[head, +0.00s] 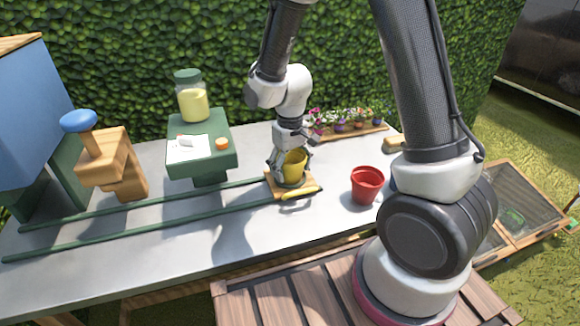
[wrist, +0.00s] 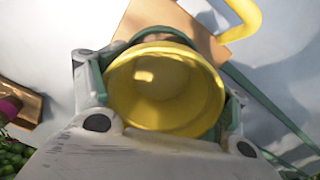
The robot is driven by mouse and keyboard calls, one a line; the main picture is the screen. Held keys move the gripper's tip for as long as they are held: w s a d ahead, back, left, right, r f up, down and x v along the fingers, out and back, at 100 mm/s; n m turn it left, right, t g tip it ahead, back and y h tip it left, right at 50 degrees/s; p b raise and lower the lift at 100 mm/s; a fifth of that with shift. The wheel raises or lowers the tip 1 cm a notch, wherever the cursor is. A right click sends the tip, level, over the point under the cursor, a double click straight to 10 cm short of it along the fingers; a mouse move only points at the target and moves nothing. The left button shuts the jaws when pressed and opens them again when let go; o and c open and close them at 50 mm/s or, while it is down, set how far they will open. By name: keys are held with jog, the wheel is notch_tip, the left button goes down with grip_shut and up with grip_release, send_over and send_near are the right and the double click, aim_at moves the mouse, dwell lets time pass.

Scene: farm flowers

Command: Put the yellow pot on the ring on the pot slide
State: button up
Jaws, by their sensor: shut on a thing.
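The yellow pot (head: 294,165) is upright at the pot slide in the head view. My gripper (head: 290,172) is shut on the pot, with a finger on either side of it. In the wrist view the open mouth of the yellow pot (wrist: 165,88) fills the middle between my fingers. The pot slide (head: 275,189) is a wooden plate at the right end of two green rails, with a yellow handle (head: 300,192) at its front. A green rim, likely the ring, shows around the pot in the wrist view. Whether the pot rests fully on it cannot be told.
A red pot (head: 367,184) stands to the right on the grey table (head: 225,245). A green stand (head: 203,160) with a jar (head: 191,97) and paper is behind the rails. A wooden post with a blue knob (head: 80,121) is at left. A flower tray (head: 350,133) is behind.

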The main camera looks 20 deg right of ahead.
jog(key=o, duration=1.1)
notch_tip(320, 180, up, 12)
jog(key=s+d+r+m+t, duration=0.1)
jog(key=s+d+r, duration=0.3)
jog(key=s+d, duration=0.1)
jog(key=s+d+r+m+t, duration=0.1)
jog(key=s+d+r+t, duration=0.1)
jog(key=s+d+r, duration=0.3)
jog(key=s+d+r+m+t, duration=0.1)
jog(key=s+d+r, duration=0.3)
jog(key=s, duration=0.5)
jog(key=shift+s+d+r+m, duration=0.15)
jog(key=shift+d+m, duration=0.15)
jog(key=shift+d, duration=0.15)
